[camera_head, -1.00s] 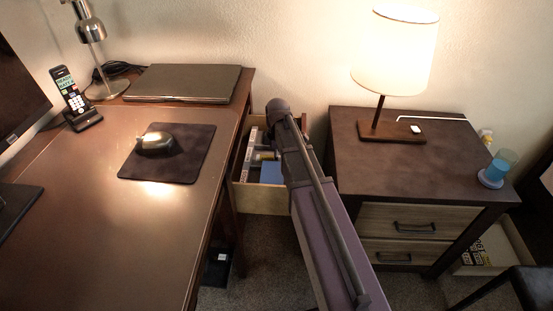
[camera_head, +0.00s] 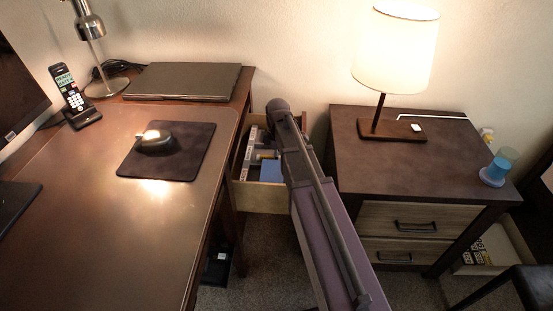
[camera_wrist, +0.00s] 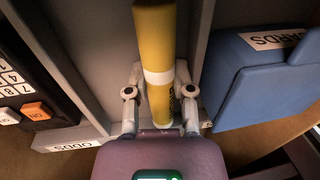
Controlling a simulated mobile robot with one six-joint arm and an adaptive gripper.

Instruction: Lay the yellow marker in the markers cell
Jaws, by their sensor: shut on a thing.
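The yellow marker (camera_wrist: 156,40), with a white band and dark print, stands lengthwise between the fingers of my gripper (camera_wrist: 160,78) in the wrist view. The fingers are shut on it. A long grey-walled cell (camera_wrist: 108,50) of the open drawer lies beneath and beside it. I cannot tell whether the marker touches the cell floor. No markers label is readable. In the head view my arm covers part of the open drawer (camera_head: 258,198), and the gripper and marker cannot be made out.
A calculator (camera_wrist: 30,75) lies in the compartment at left, with an ODDS label (camera_wrist: 75,145) near it. A blue box (camera_wrist: 265,85) labelled CARDS is close at right. The drawer sits between the desk (camera_head: 110,235) and the nightstand (camera_head: 365,155).

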